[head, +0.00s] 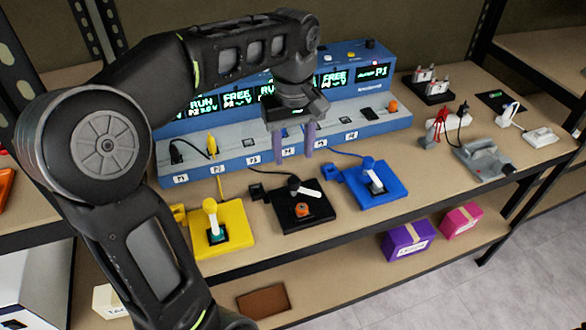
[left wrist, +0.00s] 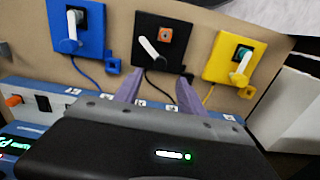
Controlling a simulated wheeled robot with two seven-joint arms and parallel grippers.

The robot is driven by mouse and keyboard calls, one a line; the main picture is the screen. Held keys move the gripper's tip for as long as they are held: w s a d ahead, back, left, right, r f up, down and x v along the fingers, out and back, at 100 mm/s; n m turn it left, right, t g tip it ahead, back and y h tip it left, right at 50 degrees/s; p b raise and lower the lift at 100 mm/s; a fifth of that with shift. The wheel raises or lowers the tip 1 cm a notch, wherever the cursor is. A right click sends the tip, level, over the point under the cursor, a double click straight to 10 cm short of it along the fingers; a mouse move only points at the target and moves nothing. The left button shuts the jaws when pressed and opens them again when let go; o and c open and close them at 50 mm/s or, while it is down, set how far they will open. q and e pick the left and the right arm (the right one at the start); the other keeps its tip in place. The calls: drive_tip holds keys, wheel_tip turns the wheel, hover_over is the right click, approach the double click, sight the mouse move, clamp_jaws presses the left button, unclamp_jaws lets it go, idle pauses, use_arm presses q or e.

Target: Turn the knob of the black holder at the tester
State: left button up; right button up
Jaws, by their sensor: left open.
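The black holder (head: 290,213) lies on the bench between the yellow holder (head: 218,240) and the blue holder (head: 368,190). Its white-handled knob (head: 304,189) points to the right in the head view, and an orange-and-grey piece (head: 302,210) sits in front of it. In the left wrist view the black holder (left wrist: 178,31) shows its white knob lever (left wrist: 148,47) slanted. My left gripper (head: 295,145) is open and empty, its purple fingers pointing down above the tester's front edge, behind the black holder and apart from it. My right gripper is not in view.
The blue-grey tester (head: 225,148) with lit displays stands behind the holders. Cables run to the holders. Purple (head: 407,240) and pink (head: 461,221) boxes sit on the lower shelf.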

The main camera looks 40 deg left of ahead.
sight(293, 179)
use_arm(q)
drive_tip(key=shift+f+b, duration=0.4)
drive_tip(key=shift+f, duration=3.55)
clamp_jaws()
